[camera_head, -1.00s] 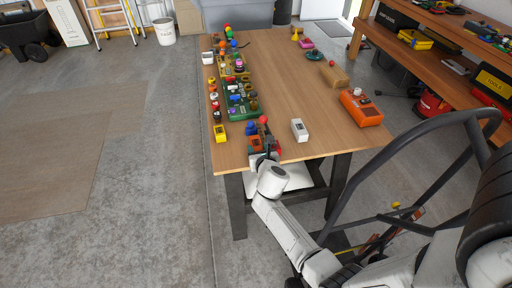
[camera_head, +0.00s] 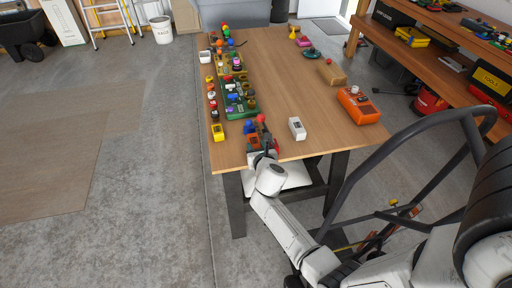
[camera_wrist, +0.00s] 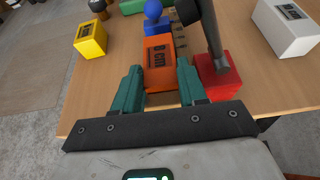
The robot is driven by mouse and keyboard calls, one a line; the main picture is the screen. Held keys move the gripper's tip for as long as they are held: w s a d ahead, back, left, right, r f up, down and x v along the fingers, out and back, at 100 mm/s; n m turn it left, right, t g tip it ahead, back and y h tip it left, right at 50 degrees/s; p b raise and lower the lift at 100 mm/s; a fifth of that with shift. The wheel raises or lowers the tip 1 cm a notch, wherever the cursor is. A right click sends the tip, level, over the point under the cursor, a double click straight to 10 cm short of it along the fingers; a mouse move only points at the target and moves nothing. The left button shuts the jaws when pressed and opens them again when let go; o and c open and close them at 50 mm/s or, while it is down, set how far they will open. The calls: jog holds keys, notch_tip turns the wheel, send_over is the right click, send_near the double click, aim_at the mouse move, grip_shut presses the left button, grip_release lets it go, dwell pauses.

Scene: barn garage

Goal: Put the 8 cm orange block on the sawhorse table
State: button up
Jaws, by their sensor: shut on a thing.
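The orange block (camera_wrist: 159,55), labelled 8 cm, sits between the two teal fingers of my gripper (camera_wrist: 161,88) in the wrist view. The gripper is shut on it. In the head view the orange block (camera_head: 253,142) shows at the near edge of the sawhorse table (camera_head: 290,100), with my gripper (camera_head: 262,153) at its near side. The block is over the tabletop; I cannot tell whether it rests on the wood or hangs just above it.
A red block (camera_wrist: 216,76) stands close right of my gripper, with a dark bar above it. A blue piece (camera_wrist: 154,12) is just behind. A yellow block (camera_wrist: 90,39) is left, a white block (camera_wrist: 285,27) right. The table's middle (camera_head: 285,75) is clear.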

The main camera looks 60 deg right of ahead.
aim_at(256, 140)
jog(key=shift+r+p, duration=0.3)
jog(key=shift+r, duration=0.3)
notch_tip(256, 140, up, 3)
jog(key=shift+f+p, duration=0.15)
jog(key=shift+p, duration=0.65)
jog(key=s+a+b, duration=0.4)
jog(key=s+a, duration=0.8)
jog(key=a, duration=0.1)
jog(key=shift+a+f, duration=0.25)
jog(key=shift+f, duration=0.15)
